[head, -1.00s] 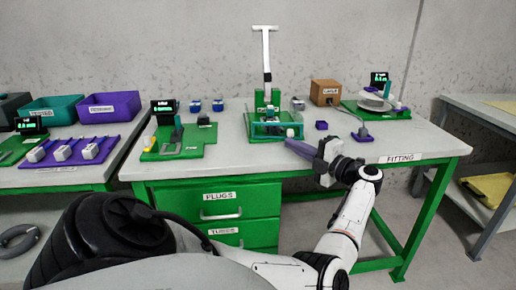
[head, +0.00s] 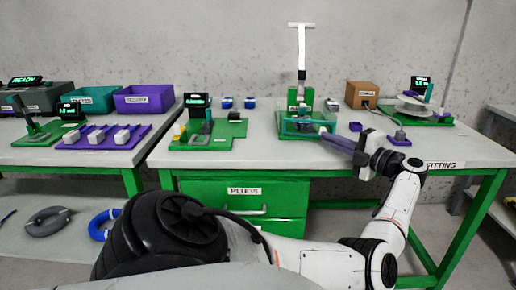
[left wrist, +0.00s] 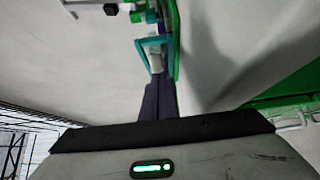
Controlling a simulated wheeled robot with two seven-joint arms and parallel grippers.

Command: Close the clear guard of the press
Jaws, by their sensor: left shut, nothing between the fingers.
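The press (head: 300,98) stands at the back of the middle table on a green base, its white lever (head: 301,50) pointing up. Its clear guard (head: 304,125) has a teal frame and sits low at the front of the press. The guard's teal frame also shows in the left wrist view (left wrist: 151,41). My left gripper (head: 325,138) is shut and empty, its long dark fingers pointing left at the guard's right front. In the left wrist view the fingertips (left wrist: 153,86) are close to the frame; I cannot tell if they touch. My right gripper is not in view.
A green fixture with a display (head: 208,133) stands left of the press. A small purple block (head: 355,126), a brown box (head: 362,94) and a reel station (head: 418,107) stand to the right. The table front (head: 265,157) is mostly clear.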

